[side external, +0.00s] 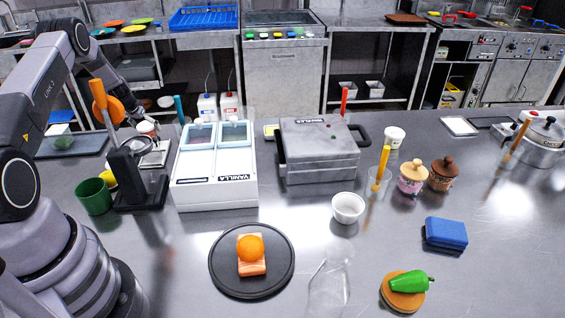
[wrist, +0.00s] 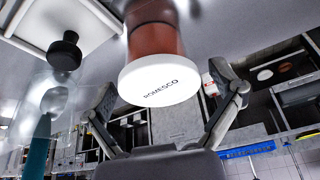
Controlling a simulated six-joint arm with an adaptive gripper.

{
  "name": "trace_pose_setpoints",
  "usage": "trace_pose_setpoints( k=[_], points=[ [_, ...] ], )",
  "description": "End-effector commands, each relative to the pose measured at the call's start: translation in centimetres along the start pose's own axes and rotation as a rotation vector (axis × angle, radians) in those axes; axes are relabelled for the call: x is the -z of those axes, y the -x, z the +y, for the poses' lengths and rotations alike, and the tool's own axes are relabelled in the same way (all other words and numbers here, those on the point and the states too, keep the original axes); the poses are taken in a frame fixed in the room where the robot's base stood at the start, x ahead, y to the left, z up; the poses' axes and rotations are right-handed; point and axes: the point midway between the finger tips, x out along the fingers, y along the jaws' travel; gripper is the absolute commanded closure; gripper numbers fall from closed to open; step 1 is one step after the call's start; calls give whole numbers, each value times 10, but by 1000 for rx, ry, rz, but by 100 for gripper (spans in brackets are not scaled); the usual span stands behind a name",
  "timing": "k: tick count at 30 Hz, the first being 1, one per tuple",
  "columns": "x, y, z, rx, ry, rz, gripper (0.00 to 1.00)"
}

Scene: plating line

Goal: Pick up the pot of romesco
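The pot of romesco (wrist: 158,40) is a reddish-brown jar with a white lid lettered ROMESCO. In the wrist view it stands between and beyond my fingers, inverted in the picture, with a visible gap on each side. My gripper (wrist: 165,88) is open and empty, its two dark fingers spread wide. In the side view, a small white-topped pot (side external: 147,128), which looks like the same one, stands at the back left of the counter. My gripper there (side external: 134,120) is close beside it, partly hidden behind the orange-handled tool.
A black stand (side external: 138,178), a green cup (side external: 94,196) and a white two-lidded vanilla box (side external: 215,195) stand nearby in front. White bottles (side external: 207,107) are to the right. A black-knobbed item (wrist: 65,52) and a teal handle (wrist: 38,150) show left in the wrist view.

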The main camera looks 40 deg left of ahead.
Motion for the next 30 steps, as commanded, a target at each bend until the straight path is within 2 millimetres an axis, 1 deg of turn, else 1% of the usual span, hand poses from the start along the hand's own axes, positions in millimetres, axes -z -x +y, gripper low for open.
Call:
trace_pose_setpoints(
  k=[1,2,12,20,23,30],
  points=[
    [0,0,0,0,0,0,20],
    [0,0,0,0,0,0,24],
    [0,0,0,0,0,0,67],
    [2,3,0,1,0,1,67],
    [7,14,0,1,-1,3,67],
    [26,61,0,1,-2,5,67]
  ],
)
